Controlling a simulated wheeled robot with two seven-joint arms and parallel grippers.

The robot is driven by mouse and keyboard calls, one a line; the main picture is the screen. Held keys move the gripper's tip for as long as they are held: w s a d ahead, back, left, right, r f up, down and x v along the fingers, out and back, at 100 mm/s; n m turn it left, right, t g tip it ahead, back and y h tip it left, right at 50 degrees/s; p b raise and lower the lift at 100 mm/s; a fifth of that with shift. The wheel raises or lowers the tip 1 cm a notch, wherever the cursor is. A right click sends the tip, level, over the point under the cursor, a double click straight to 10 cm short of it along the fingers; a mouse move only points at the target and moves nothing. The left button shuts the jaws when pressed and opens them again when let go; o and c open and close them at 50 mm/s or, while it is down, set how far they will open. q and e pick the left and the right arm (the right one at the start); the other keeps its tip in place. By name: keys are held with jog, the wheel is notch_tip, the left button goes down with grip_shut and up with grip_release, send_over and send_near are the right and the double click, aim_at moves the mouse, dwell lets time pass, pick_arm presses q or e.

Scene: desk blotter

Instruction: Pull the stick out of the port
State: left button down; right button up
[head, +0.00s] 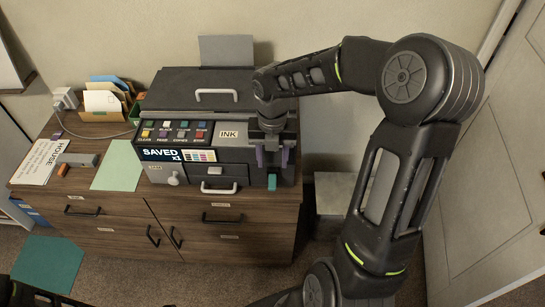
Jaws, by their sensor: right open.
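A small teal stick (272,182) shows at the lower right of the front of a dark printer (225,177). The port around it is too small to make out. My right gripper (272,158) is open, with purple pads on its two fingers, and points down in front of the printer's right side. The stick shows just below the fingertips, roughly in line with the gap between them. I cannot tell whether the fingers touch it. My left gripper is not in view.
The printer stands on a wooden cabinet (110,235) with handled drawers and doors. Its screen (178,154) reads "SAVED x1". To its left are a green sheet (118,172), a HOUSE paper (38,160) and a folder holder (104,103). A grey box (335,195) stands right of the cabinet.

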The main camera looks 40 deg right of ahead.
aim_at(272, 179)
notch_tip(272, 179, down, 8)
jog(key=shift+r, duration=0.2)
dwell(0.3)
grip_shut()
dwell(0.4)
